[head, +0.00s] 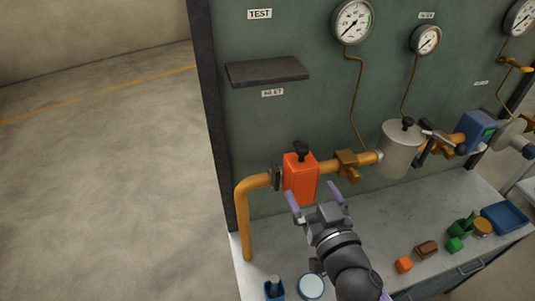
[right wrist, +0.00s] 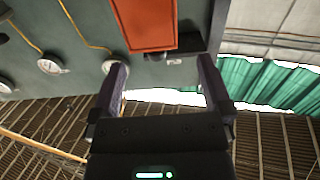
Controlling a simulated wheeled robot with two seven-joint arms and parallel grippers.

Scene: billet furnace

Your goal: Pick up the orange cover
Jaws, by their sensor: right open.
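The orange cover (head: 299,180) is a box-shaped piece on the yellow pipe, below a black knob, in the left half of the panel. In the right wrist view the orange cover (right wrist: 143,25) fills the top middle, beyond the fingers. My right gripper (head: 314,197) is open and empty, just in front of the cover and a little below and to its right. Its two purple-grey fingers also show in the right wrist view (right wrist: 162,68), apart, with the cover not between them. My left gripper is not in view.
The yellow pipe (head: 248,218) bends down to the bench (head: 362,214). Right of the cover stand a brass fitting (head: 346,164) and a grey cylinder (head: 400,150). A dark shelf (head: 267,71) juts out above. A small orange block (head: 403,264) and a blue tray (head: 506,217) lie on the bench.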

